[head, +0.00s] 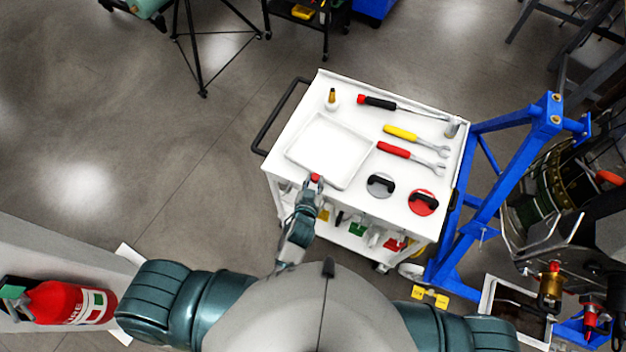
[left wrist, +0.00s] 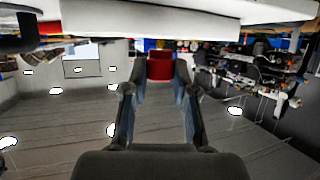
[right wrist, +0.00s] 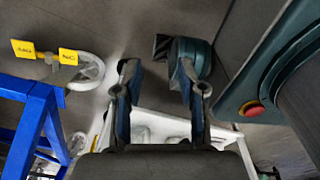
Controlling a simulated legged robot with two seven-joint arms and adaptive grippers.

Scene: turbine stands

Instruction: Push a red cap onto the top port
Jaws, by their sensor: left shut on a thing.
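A small red cap (head: 315,177) is between the fingertips of my left gripper (head: 312,183), at the near edge of the white cart. In the left wrist view the red cap (left wrist: 160,68) sits between the shut fingertips, just below the white cart top. My right gripper (right wrist: 157,75) shows in the right wrist view with its fingers apart and nothing between them. The turbine (head: 555,215) stands at the right in the head view. A brass fitting (head: 551,280) and a red-and-dark fitting (head: 590,315) are on its near side. I cannot tell which is the top port.
The white cart (head: 390,112) carries a white tray (head: 330,150), screwdriver, wrenches and two round handled pieces. A blue stand frame (head: 485,205) rises between cart and turbine. A fire extinguisher (head: 65,302) is at the lower left. Floor left of the cart is clear.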

